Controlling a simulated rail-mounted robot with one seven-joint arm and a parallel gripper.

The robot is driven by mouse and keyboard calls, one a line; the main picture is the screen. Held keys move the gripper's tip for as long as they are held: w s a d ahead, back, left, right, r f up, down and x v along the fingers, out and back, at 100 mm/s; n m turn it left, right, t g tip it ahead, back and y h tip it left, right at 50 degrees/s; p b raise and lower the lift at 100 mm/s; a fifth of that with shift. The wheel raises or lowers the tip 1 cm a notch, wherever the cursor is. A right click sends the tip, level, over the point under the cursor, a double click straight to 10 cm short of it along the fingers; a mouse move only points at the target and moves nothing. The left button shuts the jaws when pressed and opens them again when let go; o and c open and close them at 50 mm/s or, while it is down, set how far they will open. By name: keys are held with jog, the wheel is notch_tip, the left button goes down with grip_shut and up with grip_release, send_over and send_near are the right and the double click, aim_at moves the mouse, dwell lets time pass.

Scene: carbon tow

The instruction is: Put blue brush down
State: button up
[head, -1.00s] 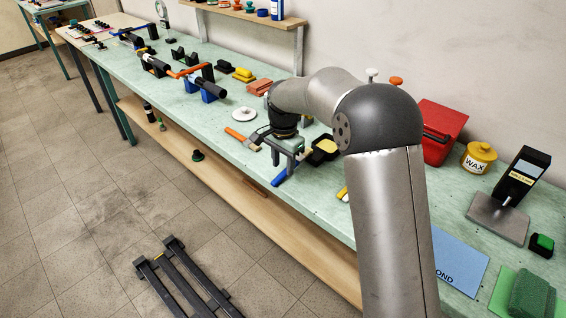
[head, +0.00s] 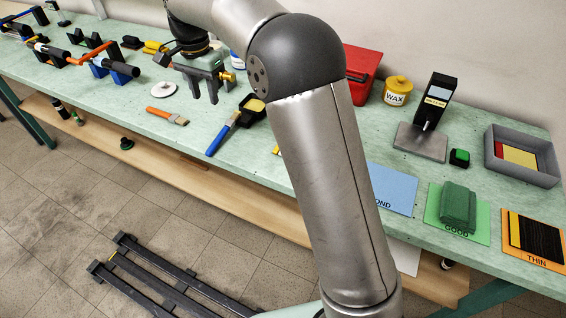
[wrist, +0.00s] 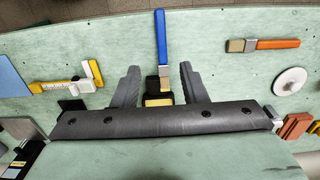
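The blue brush (head: 222,136) lies on the green bench top, its handle toward the front edge. Its ferrule end is at a small black tray with a yellow pad (head: 252,105); I cannot tell whether it rests on the rim. My gripper (head: 203,96) is open and empty, raised above the bench behind and left of the brush. In the wrist view the brush (wrist: 161,38) shows between and beyond my two spread fingers (wrist: 159,67), apart from both. The black tray (wrist: 158,92) is partly hidden there by the gripper body.
An orange-handled brush (head: 167,116) and a white disc (head: 164,90) lie to the left. A wax jar (head: 397,90), red box (head: 360,72), black stand (head: 432,105) and grey bin (head: 522,160) are to the right. Bench around the blue handle is clear.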

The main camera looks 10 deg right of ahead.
jog(key=s+d+n, duration=0.4)
jog(key=s+d, duration=0.7)
jog(key=s, duration=0.2)
jog(key=s+d+f+n, duration=0.2)
jog(key=s+d+f, duration=0.2)
jog(key=s, duration=0.6)
jog(key=s+d+f+n, duration=0.2)
jog(key=s+d+f, duration=0.1)
jog(key=s, duration=0.7)
jog(key=shift+d+f+t, duration=0.3)
jog(key=shift+d+f, duration=0.05)
jog(key=shift+f, duration=0.3)
